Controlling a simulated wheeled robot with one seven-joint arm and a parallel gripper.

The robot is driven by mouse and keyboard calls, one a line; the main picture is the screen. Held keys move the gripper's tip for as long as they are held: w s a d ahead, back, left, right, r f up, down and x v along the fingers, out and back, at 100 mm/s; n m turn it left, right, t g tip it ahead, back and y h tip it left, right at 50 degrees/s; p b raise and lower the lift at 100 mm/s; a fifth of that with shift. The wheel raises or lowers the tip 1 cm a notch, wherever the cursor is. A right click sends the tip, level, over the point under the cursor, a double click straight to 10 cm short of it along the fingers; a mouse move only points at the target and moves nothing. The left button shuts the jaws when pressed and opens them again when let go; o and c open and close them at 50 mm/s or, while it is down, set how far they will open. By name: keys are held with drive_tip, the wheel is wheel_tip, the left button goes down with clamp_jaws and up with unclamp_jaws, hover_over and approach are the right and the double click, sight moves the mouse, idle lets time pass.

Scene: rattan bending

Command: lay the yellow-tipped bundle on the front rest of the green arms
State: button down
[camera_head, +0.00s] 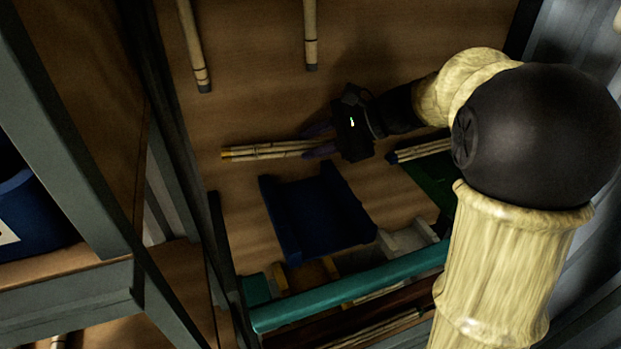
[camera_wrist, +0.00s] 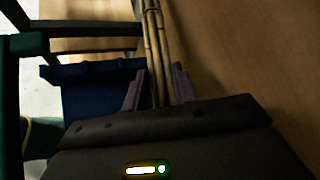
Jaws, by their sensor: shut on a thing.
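The yellow-tipped bundle (camera_head: 270,150) is a few pale rattan canes with yellow ends at its left in the head view. My gripper (camera_head: 312,141) is shut on it near its right part, with purple fingers on either side. In the wrist view the bundle (camera_wrist: 156,45) runs up and away between the fingers of my gripper (camera_wrist: 159,88). A dark green piece (camera_head: 432,178) stands to the right of the gripper, partly hidden by my arm; I cannot tell which part of it is the front rest.
A blue cradle (camera_head: 318,213) sits just below the held bundle. Another dark-tipped bundle (camera_head: 420,151) lies right of the gripper. A teal bar (camera_head: 350,289) crosses the front. Two canes (camera_head: 311,40) lie on the wooden surface behind. A grey frame stands left.

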wheel_tip(320, 180, down, 4)
drive_tip(key=shift+w+r+p, duration=0.1)
drive_tip(key=shift+w+p, duration=0.05)
drive_tip(key=shift+p, duration=0.3)
drive_tip(key=shift+d, duration=0.15)
wheel_tip(320, 180, down, 5)
drive_tip(key=shift+w+r+p, duration=0.1)
drive_tip(key=shift+p, duration=0.55)
drive_tip(key=c, duration=1.1)
unclamp_jaws()
